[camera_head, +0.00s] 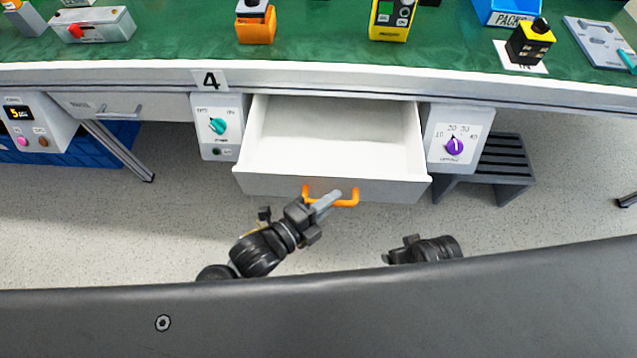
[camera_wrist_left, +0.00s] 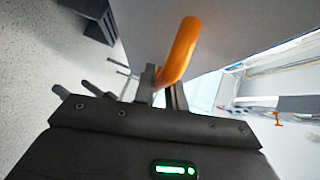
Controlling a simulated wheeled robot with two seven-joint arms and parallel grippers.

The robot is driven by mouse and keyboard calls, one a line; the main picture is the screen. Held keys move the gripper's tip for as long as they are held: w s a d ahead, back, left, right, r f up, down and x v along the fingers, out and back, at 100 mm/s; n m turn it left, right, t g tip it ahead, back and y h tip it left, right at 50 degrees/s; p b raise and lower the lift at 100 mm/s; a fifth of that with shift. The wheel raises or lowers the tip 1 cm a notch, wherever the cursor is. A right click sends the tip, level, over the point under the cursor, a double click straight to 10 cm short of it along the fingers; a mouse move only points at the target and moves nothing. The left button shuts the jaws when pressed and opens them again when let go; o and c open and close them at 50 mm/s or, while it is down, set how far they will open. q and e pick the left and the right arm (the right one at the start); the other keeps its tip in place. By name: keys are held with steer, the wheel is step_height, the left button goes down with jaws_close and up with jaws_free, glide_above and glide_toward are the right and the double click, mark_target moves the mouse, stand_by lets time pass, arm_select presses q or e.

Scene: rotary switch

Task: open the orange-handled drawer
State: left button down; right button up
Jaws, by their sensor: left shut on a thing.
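The drawer (camera_head: 330,140) under the workbench stands pulled well out, and its white inside looks empty. Its orange handle (camera_head: 347,203) is on the grey front panel. My left gripper (camera_head: 325,203) is shut on the handle near its middle. In the left wrist view the orange handle (camera_wrist_left: 182,48) rises from between the fingers (camera_wrist_left: 163,90). My right arm's dark end (camera_head: 424,250) shows below and right of the drawer, apart from it. Its fingers cannot be made out.
A box with a teal knob (camera_head: 217,126) hangs left of the drawer, and one with a purple knob (camera_head: 454,146) hangs right. A dark slatted stool (camera_head: 497,165) stands at the right. The green bench top (camera_head: 320,50) holds several devices. The floor before the drawer is clear.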

arm_select(q)
steer(key=shift+s, duration=0.15)
arm_select(e)
steer(key=shift+f, duration=0.15)
arm_select(q)
steer(key=c, duration=1.5)
jaws_free()
steer(key=shift+o, duration=0.2)
steer(key=shift+a, duration=0.1)
steer(key=v, duration=1)
steer(key=shift+s+a+p, duration=0.25)
steer(key=shift+a+p, duration=0.05)
arm_select(e)
steer(key=shift+a+f, duration=0.1)
steer(key=shift+f, duration=0.6)
steer(key=shift+w+r, duration=0.1)
steer(key=shift+r, duration=0.05)
